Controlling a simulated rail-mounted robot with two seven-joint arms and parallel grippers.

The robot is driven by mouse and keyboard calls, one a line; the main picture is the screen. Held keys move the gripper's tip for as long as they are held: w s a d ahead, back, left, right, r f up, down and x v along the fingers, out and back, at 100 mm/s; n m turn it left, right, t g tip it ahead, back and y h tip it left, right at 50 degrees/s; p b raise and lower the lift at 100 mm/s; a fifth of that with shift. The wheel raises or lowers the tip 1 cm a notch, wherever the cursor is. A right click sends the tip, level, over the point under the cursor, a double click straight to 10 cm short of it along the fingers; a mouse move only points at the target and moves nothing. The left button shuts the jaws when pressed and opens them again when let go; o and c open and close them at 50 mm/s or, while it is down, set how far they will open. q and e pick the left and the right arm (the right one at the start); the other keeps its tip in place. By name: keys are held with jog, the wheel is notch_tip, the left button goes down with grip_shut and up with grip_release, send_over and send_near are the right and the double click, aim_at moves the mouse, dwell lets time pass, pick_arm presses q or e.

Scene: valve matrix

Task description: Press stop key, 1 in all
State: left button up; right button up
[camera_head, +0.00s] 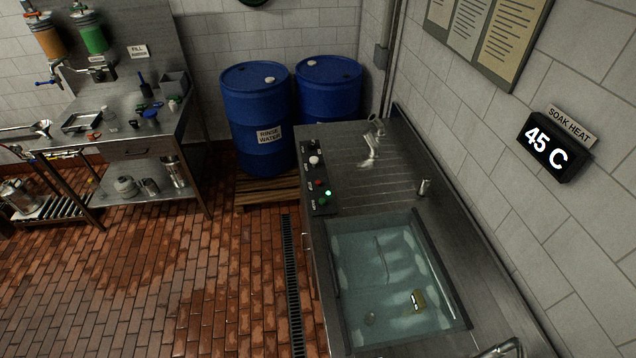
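A dark control panel (313,172) lies along the left edge of the steel sink counter. It carries a pale round knob (314,160), a small red key (319,183), a lit green lamp (328,193) and a dark green key (322,202) near its front end. Its small labels are too small to read, so I cannot tell from the lettering which key is stop. Neither of my grippers shows clearly in this view, and nothing covers the panel.
A water-filled basin (392,270) with a small yellowish object (418,299) lies in front of the panel. A wall display (546,147) under "SOAK HEAT" reads 45 C. Blue barrels (258,115) stand behind. A cluttered steel bench (130,150) is at left; brick floor between is open.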

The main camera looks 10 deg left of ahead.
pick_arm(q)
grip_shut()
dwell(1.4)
